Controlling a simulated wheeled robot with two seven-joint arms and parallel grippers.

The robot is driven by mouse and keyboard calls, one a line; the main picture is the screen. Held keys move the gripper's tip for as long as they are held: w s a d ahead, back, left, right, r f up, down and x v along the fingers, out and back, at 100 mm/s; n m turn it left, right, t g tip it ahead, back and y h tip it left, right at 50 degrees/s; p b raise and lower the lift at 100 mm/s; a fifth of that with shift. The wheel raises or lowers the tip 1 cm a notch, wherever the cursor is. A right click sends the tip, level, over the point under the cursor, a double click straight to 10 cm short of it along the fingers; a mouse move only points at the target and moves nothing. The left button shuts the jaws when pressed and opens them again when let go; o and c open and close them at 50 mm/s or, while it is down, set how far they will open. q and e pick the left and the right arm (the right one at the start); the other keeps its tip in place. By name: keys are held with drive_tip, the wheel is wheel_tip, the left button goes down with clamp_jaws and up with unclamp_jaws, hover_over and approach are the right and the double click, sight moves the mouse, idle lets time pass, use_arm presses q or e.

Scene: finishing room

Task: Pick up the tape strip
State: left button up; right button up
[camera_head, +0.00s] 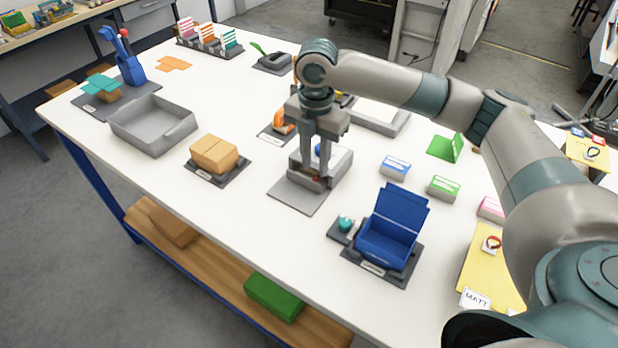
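My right gripper (317,170) points down over a grey holder (301,192) near the middle of the white table. Its two fingers look apart, with a bit of blue (318,149) showing between or behind them. A small reddish spot (316,178) shows at the fingertips, in the holder. I cannot tell whether it is the tape strip, and no tape strip shows clearly elsewhere. The fingers hide part of the holder. My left gripper is not in view.
An open blue box (388,240) stands in front right of the holder. A cardboard box (214,154) and an empty grey tray (152,126) lie to the left. Several small cards and a yellow sheet (483,272) lie right. The front left table top is clear.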

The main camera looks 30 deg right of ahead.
sight(315, 178)
wheel_tip(315, 178, down, 3)
drive_tip(key=shift+w+f+p, duration=0.1)
drive_tip(key=shift+p, duration=0.45)
drive_tip(key=shift+f, duration=0.55)
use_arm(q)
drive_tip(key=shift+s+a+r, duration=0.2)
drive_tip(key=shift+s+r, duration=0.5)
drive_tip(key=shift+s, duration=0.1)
use_arm(e)
drive_tip(key=shift+f, duration=0.1)
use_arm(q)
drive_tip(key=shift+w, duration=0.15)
use_arm(e)
clamp_jaws()
